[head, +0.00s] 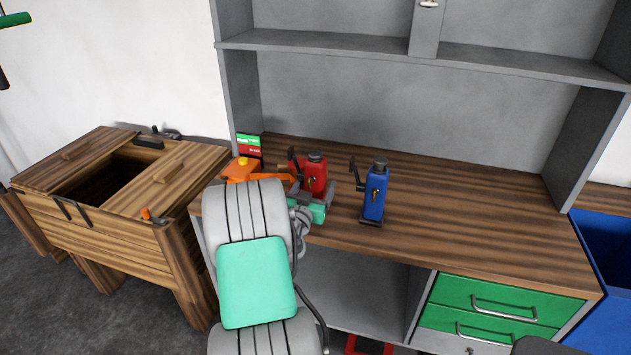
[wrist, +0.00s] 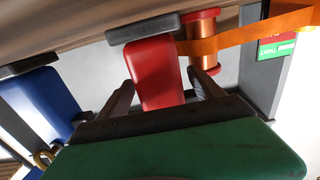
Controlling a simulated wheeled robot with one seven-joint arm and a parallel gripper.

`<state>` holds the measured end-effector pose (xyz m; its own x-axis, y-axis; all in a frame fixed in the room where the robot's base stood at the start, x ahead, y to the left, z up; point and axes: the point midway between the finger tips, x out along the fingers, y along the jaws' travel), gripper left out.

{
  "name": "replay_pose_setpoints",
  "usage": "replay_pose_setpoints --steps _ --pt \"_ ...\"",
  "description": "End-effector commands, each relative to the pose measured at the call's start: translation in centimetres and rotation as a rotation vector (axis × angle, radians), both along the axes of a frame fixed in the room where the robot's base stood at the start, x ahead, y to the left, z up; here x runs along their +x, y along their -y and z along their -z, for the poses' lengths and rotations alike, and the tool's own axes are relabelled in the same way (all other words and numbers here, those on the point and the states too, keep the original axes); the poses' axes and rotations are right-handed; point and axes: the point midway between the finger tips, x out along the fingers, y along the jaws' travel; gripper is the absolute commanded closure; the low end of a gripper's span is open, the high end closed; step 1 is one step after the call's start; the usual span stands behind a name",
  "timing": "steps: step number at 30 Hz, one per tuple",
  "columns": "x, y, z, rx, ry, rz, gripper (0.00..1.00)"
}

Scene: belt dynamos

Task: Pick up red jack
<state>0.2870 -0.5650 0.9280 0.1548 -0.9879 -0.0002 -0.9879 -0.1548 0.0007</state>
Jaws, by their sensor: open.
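The red jack (head: 317,174) stands upright on the wooden bench top, its lower part hidden by my arm. In the wrist view the red jack (wrist: 152,62) appears upside down, between the two dark fingers of my gripper (wrist: 160,80). The fingers are apart, one on each side of the jack; I cannot tell whether either touches it. In the head view my gripper (head: 316,207) is just in front of the red jack, with its fingers mostly hidden. A blue jack (head: 376,193) stands upright to the right, also seen in the wrist view (wrist: 38,103).
An orange tool (head: 240,168) and a green-and-red box (head: 248,145) are at the bench's left end. A copper-coloured spool (wrist: 204,45) is beside the red jack in the wrist view. Bare bench top (head: 470,215) lies right of the blue jack. A shelf (head: 340,52) spans above.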

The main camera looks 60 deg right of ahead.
Motion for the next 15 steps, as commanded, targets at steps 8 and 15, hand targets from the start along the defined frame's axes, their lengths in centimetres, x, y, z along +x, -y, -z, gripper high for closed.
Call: replay_pose_setpoints --steps 8,15 --pt "0.07 0.12 0.06 0.000 0.000 -0.001 0.29" --pt "0.08 0.10 0.06 0.001 0.000 -0.001 0.48"
